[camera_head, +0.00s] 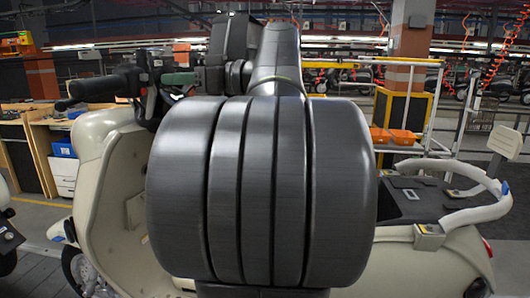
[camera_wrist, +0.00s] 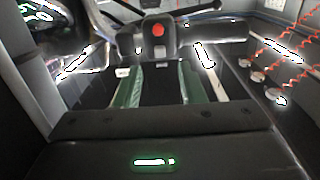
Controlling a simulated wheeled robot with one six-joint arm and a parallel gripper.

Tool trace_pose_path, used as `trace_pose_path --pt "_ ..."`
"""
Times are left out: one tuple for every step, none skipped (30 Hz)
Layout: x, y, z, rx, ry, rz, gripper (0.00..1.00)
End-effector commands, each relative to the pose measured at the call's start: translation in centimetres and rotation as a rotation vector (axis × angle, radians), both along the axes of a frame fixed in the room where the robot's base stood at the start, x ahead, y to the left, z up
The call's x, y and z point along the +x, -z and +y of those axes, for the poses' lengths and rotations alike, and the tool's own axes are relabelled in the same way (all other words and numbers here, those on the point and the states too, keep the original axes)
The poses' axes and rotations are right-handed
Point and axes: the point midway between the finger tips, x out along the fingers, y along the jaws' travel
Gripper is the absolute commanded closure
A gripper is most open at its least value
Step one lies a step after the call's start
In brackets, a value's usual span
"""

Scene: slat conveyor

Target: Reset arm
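My own arm (camera_head: 240,190) fills the middle of the head view as a large dark grey ribbed joint, with links rising above it. My gripper (camera_wrist: 158,85) does not show clearly in the head view. In the blurred wrist view, a dark body with a green light lies at the bottom. Two green-sided fingers stand apart above it with a dark gap between them. I see nothing held between them.
Behind my arm stands a cream scooter (camera_head: 430,265), with its handlebar at left and a pale rear rail (camera_head: 470,215) at right. A wooden workbench (camera_head: 42,155) stands far left. Orange bins (camera_head: 393,136) are behind at right. The wrist view shows a red button (camera_wrist: 158,30).

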Motion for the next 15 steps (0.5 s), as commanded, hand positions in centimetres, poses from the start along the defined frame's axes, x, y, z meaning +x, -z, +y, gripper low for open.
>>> trace_pose_path --pt "0.1 -0.2 0.8 0.0 -0.004 0.001 0.64" --pt "0.1 -0.2 1.3 0.0 -0.005 0.001 0.64" --pt "0.3 -0.2 1.8 0.0 -0.004 0.001 0.64" --pt "0.3 -0.2 2.2 0.0 -0.005 0.0 0.64" --pt "0.4 -0.2 2.6 0.0 -0.004 0.0 0.64" --pt "0.5 -0.2 3.1 0.0 -0.004 0.0 0.64" --pt "0.5 -0.2 3.5 0.0 -0.004 0.001 0.64" --pt "0.6 -0.2 3.8 0.0 -0.003 0.0 0.64" --pt "0.7 -0.2 4.3 0.0 -0.004 0.001 0.64" --pt "0.8 -0.2 4.6 0.0 -0.003 0.001 0.64" --pt "0.8 -0.2 4.8 0.0 -0.002 0.001 0.64" --pt "0.9 -0.1 5.1 0.0 -0.002 0.001 0.64" --pt "0.9 -0.1 5.4 0.0 -0.002 0.0 0.64" --pt "1.0 -0.1 5.5 0.0 -0.002 0.0 0.64" --pt "1.0 -0.1 5.7 0.0 -0.001 0.0 0.64"
